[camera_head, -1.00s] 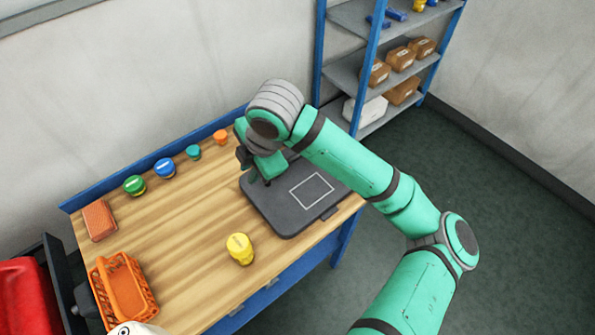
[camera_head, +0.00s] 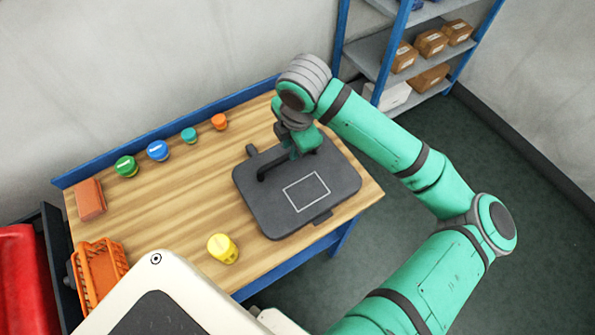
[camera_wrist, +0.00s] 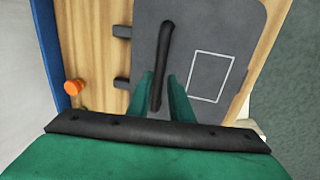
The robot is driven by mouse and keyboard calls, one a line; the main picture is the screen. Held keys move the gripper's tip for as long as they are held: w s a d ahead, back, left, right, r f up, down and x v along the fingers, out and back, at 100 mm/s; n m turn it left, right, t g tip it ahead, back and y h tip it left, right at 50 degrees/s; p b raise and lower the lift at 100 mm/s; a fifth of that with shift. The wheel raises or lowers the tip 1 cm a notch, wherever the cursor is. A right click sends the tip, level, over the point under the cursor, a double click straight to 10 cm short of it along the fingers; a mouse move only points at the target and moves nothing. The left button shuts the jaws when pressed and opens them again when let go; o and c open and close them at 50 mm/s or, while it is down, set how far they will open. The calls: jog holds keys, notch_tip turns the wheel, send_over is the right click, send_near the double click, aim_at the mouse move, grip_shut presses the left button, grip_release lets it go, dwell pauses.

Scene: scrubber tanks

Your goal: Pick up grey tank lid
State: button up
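The grey tank lid (camera_head: 315,210) is a dark flat rounded plate with a pale square outline, lying on the wooden bench near its right end. It also fills much of the wrist view (camera_wrist: 225,40). Its black bar handle (camera_wrist: 164,50) stands up from the plate. My gripper (camera_wrist: 160,82) is at the handle, with one green finger on each side of it. Narrow gaps seem to show between fingers and handle, so it looks open around the handle. In the head view my gripper (camera_head: 290,158) is above the lid and hides part of the handle.
A yellow jar (camera_head: 222,249) stands left of the lid at the front edge. Several coloured jars line the back edge, including an orange one (camera_head: 219,122). An orange basket (camera_head: 100,268) is at the left. Shelving (camera_head: 400,45) stands behind to the right.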

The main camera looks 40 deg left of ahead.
aim_at(288, 155)
jog(key=shift+s+a+f, duration=0.3)
jog(key=shift+a+f, duration=0.05)
jog(key=shift+f, duration=0.2)
jog(key=shift+w+a+f, duration=0.1)
jog(key=shift+w+f, duration=0.05)
jog(key=shift+f, duration=0.7)
jog(key=shift+w+a+f, duration=0.1)
jog(key=shift+f, duration=0.7)
jog(key=shift+w+a+f, duration=0.1)
jog(key=shift+w+f, duration=0.05)
jog(key=shift+f, duration=0.7)
grip_shut()
